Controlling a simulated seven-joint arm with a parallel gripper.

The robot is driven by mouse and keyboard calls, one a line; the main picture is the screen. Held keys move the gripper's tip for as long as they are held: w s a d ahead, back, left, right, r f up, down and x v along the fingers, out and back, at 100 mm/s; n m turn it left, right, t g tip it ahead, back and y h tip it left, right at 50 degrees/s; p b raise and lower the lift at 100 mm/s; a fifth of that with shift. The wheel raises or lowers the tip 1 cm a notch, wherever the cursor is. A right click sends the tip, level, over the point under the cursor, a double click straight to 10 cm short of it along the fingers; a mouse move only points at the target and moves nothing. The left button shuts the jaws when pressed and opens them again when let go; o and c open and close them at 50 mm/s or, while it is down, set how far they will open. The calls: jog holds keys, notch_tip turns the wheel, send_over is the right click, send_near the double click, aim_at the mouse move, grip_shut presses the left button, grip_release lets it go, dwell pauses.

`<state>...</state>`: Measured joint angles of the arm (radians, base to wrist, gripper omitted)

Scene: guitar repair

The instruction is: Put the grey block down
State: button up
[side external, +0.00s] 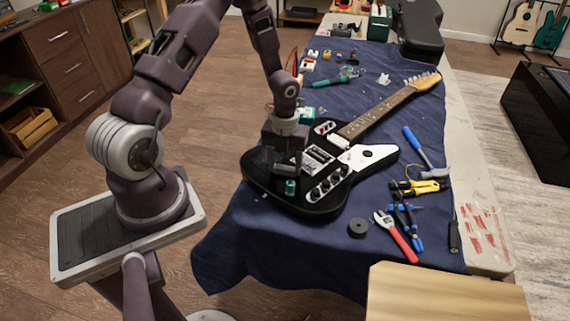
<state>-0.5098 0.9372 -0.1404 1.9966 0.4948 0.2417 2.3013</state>
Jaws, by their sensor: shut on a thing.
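My gripper (287,171) points down over the left part of the black electric guitar (262,180), which lies on the blue cloth. It is shut on a small grey block (287,169), mostly hidden between the fingers. A small teal object (291,187) shows just below the fingers, over the guitar body. I cannot tell whether the block touches the guitar or the teal object.
The blue cloth (240,245) covers the table. A black roll (358,228) sits in front. Bare cloth lies at the front left.

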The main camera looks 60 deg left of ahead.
jog(key=shift+f, duration=0.1)
jog(key=o, duration=1.5)
